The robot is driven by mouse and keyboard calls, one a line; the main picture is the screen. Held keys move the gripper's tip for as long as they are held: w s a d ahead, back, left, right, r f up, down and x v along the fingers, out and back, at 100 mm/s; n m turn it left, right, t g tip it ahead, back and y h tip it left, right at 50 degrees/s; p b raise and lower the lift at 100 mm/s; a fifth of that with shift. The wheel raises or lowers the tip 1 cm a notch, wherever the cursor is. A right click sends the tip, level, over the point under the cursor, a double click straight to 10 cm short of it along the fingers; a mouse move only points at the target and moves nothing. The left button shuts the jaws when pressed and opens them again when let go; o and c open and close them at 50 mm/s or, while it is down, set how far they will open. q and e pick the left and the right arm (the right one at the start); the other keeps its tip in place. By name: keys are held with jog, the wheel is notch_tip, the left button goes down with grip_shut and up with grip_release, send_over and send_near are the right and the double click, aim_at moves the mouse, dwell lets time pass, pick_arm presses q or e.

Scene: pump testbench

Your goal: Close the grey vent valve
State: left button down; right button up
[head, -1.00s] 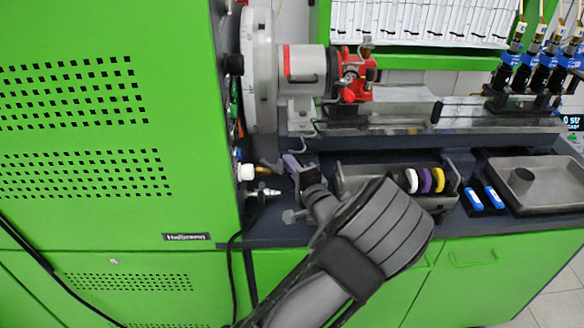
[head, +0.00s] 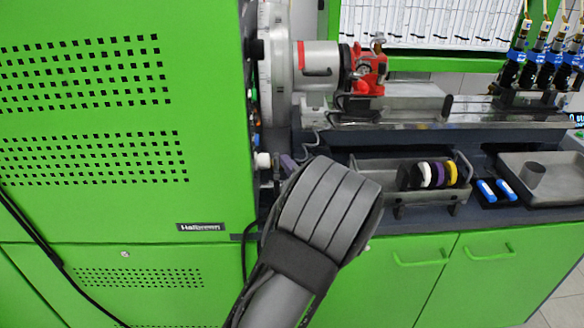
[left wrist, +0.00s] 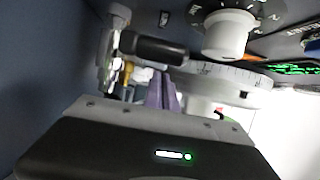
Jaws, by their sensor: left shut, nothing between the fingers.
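My left gripper (head: 288,165) shows only as a bit of purple finger in the head view, beside the green cabinet's right side; my arm hides the rest. In the left wrist view its purple fingers (left wrist: 165,92) are shut with nothing between them. A dark grey lever handle (left wrist: 152,48) lies across the view just beyond the fingertips, joined at its left to a metal fitting (left wrist: 115,45). This looks like the vent valve; I cannot tell whether the fingers touch it. In the head view my arm mostly hides that spot. My right gripper is out of view.
A white knob (left wrist: 226,35) on a dark dial sits right of the lever; a brass fitting (left wrist: 127,75) is left of the fingers. The green cabinet (head: 110,215) stands close on the left. A grey rack (head: 380,185) with coloured rings stands right of my arm.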

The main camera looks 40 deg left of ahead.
pick_arm(q)
jog(key=shift+s+a+f+g, duration=0.1)
jog(key=shift+s+a+g, duration=0.2)
jog(key=shift+s+a, duration=0.5)
jog(key=shift+s, duration=0.1)
jog(key=shift+d, duration=0.2)
jog(key=w+v, duration=0.1)
jog(key=v, duration=0.7)
jog(key=shift+w+d+b, duration=0.2)
jog(key=shift+d+b, duration=0.2)
jog(key=shift+b, duration=0.05)
jog(key=shift+d+f, duration=0.1)
